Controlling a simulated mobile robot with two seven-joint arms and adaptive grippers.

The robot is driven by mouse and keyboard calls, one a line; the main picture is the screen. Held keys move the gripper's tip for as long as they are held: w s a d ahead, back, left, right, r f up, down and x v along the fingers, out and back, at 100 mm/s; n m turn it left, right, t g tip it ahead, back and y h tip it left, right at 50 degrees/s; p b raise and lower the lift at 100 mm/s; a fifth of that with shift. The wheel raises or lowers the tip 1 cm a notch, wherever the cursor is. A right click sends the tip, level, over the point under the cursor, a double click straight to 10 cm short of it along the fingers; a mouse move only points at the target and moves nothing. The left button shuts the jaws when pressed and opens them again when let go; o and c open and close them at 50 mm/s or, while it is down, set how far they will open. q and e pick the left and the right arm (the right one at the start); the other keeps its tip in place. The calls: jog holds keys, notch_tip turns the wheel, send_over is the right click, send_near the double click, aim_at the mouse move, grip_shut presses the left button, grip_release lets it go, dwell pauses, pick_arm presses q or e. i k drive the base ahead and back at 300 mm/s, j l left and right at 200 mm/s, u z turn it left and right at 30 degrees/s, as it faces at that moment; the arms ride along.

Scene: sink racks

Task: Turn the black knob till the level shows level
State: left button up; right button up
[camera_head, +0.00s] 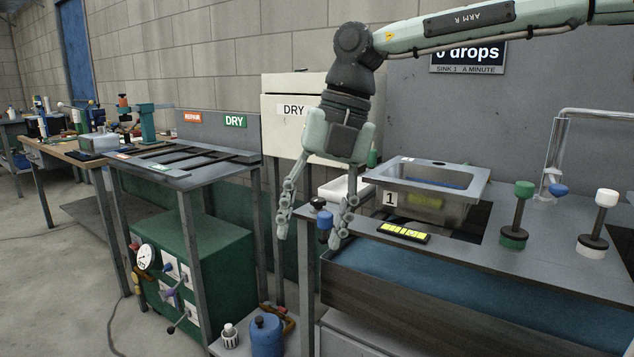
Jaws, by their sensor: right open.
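A small black knob (318,203) stands at the near left corner of the grey sink counter, with a blue knob (324,222) just below it in the picture. My right gripper (312,236) hangs down from above, its fingers spread wide on either side of both knobs in the picture. It holds nothing, and I cannot tell whether a finger touches a knob. A yellow-green level (404,232) in a black frame lies on the counter in front of the sink; its bubble is too small to read. My left gripper is out of view.
The metal sink (428,206) marked 1 sits behind the level. Posts with green (516,215) and white (600,220) tops stand to the right. A slatted rack (185,160) and a green cabinet (215,255) are at left. A blue bottle (266,334) stands low in front.

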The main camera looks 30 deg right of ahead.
aim_at(318, 202)
jog(key=i+l, duration=0.75)
jog(key=i, duration=0.1)
